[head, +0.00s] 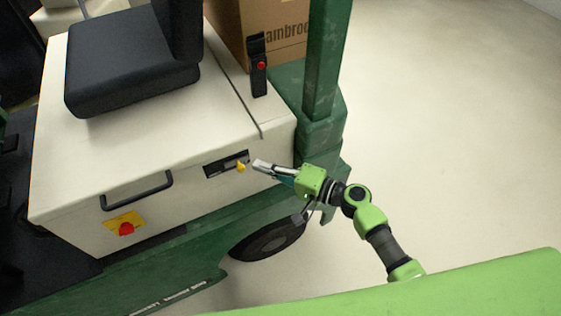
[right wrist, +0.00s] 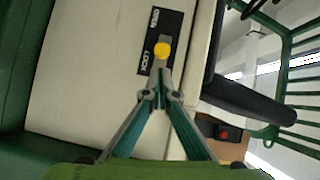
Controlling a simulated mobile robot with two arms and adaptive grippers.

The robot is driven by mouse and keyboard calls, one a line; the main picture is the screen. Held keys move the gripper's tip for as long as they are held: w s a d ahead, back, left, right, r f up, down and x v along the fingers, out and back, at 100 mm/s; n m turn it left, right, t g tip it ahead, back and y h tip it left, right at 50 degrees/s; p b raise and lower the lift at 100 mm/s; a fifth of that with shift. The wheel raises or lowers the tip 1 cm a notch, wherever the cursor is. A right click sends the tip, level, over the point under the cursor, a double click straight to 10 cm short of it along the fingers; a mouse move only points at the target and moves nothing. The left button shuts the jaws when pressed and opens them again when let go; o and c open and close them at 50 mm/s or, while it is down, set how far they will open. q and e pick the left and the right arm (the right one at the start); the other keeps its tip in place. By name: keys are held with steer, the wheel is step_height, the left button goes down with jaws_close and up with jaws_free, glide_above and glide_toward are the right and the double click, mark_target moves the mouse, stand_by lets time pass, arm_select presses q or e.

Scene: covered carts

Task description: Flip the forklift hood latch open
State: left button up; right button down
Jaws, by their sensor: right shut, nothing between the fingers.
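The forklift hood (head: 120,95) is a cream box with a black handle on its side. The hood latch has a yellow knob (head: 241,167) on a black plate (head: 214,168). In the right wrist view the knob (right wrist: 162,50) sits near the end of the plate marked LOCK, with OPEN at the other end. My right gripper (head: 257,164) is shut and empty, its fingertips close to the right of the knob. In the right wrist view the fingertips (right wrist: 161,72) lie just below the knob; whether they touch it I cannot tell. My left gripper is out of view.
A black seat (head: 130,65) stands on the hood. A red button on a yellow plate (head: 125,226) is low on its side. A green post (head: 325,60) and a cardboard box (head: 275,35) stand behind. The floor at right (head: 450,130) is clear.

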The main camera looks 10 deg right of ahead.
mark_target(239, 165)
steer(key=shift+s+a+f, duration=0.1)
steer(key=shift+s+a, duration=0.05)
steer(key=shift+a, duration=0.65)
steer(key=a, duration=0.2)
steer(key=s+a, duration=0.1)
steer(key=a, duration=0.1)
steer(key=shift+s, duration=0.15)
steer(key=shift+d, duration=0.1)
